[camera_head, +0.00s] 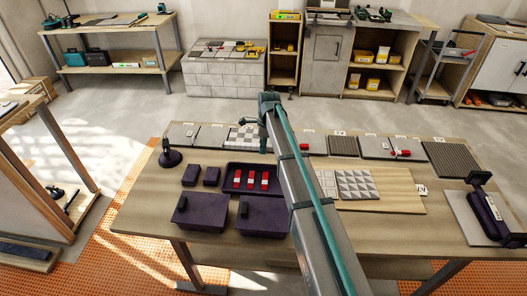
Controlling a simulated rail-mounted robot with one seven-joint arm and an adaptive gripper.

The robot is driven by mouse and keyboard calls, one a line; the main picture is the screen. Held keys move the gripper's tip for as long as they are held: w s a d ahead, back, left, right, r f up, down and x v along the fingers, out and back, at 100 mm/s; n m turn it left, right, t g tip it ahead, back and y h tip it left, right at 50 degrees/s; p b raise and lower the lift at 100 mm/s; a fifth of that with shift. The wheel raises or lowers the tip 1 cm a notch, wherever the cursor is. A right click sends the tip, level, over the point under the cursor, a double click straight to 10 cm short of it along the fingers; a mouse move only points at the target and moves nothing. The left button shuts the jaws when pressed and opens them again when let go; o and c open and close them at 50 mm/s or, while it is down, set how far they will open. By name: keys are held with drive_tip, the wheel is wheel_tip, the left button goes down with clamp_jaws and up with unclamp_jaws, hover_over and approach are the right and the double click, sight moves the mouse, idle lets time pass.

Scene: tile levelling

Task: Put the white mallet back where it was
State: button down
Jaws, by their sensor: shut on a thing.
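I cannot make out the white mallet in this view. My arm rises from the lower edge across the middle of the table, and its upper end bends near the table's back edge. My gripper cannot be made out; the arm hides the area behind it. A small red and white item (401,153) lies on a grey tile at the back right of the table; it is too small to identify. A dark tray (228,187) in the middle holds several red and white pieces.
The wooden table (140,215) carries dark boxes (201,213), a dark suction-cup tool (170,155), a board with patterned tiles (359,185) and a dark roller-like tool (489,212) at right. Tile samples line the back edge. Shelves and benches stand behind, across open floor.

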drive_tip(key=shift+w+f, duration=0.55)
drive_tip(key=shift+d+f+p, duration=0.1)
drive_tip(key=shift+f+p, duration=0.7)
drive_tip(key=shift+f, duration=0.9)
drive_tip(key=shift+f, duration=0.1)
drive_tip(key=c, duration=1)
unclamp_jaws()
drive_tip(key=r+b, duration=0.1)
drive_tip(key=r, duration=0.3)
drive_tip(key=r+b, duration=0.1)
drive_tip(key=r, duration=0.3)
drive_tip(key=d+r, duration=0.1)
drive_tip(key=r, duration=0.3)
drive_tip(key=shift+s+r+b, duration=0.1)
drive_tip(key=shift+b, duration=0.3)
